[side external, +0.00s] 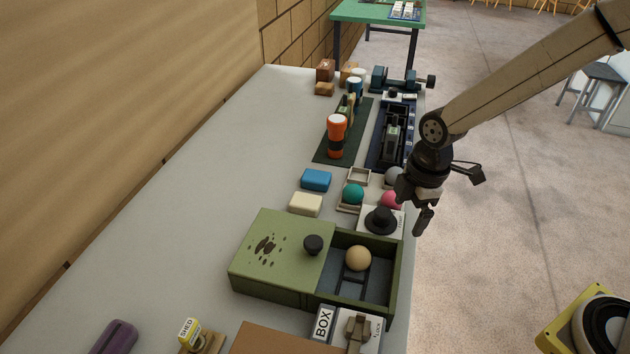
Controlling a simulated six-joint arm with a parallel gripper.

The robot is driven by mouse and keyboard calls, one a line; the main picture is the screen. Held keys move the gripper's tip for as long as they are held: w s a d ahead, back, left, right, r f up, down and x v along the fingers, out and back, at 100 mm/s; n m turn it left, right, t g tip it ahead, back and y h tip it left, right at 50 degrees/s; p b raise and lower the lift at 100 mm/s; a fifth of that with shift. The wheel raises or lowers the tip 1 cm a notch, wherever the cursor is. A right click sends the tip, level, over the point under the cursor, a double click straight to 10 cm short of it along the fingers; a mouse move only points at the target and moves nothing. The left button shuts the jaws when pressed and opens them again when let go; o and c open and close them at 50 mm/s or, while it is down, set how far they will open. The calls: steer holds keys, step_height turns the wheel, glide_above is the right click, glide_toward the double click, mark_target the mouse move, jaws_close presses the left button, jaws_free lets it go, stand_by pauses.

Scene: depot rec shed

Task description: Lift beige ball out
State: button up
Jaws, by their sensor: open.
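The beige ball (358,258) rests inside the open right part of a green box (393,290), near a dark rack-like piece on the box floor. The green lid (275,248) with a black knob (313,244) and dark specks covers the left part of the box. My gripper (412,212) is open and empty. In the picture it is above and right of the ball, near the table's right edge, beside a black hat-shaped object (381,221). Its fingers are partly dark against the arm, so their exact spread is hard to see.
Behind the box are a teal ball (352,193), a pink ball (390,199), a blue block (316,180) and a cream block (305,204). A BOX sign (323,324) stands in front. An orange cylinder (337,136) is farther back. The table's left side (175,215) is clear.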

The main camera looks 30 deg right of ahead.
mark_target(360, 249)
steer(key=a+n, duration=0.2)
steer(key=n, duration=0.1)
steer(key=w+a+f+n, duration=0.1)
steer(key=a+n, duration=0.1)
steer(key=w+a+n+g, duration=0.1)
steer(key=a+n, duration=0.1)
steer(key=n, duration=0.1)
steer(key=shift+a+f+n, duration=0.15)
steer(key=shift+a+n, duration=0.15)
steer(key=shift+a, duration=0.1)
steer(key=shift+w+a+f+n, duration=0.1)
steer(key=shift+w+a+n, duration=0.05)
steer(key=shift+a+n, duration=0.5)
steer(key=shift+d, duration=0.1)
steer(key=shift+f, duration=1.3)
steer(key=shift+a+f, duration=0.25)
steer(key=shift+f, duration=1.05)
steer(key=shift+a+f, duration=0.2)
steer(key=shift+f, duration=1.05)
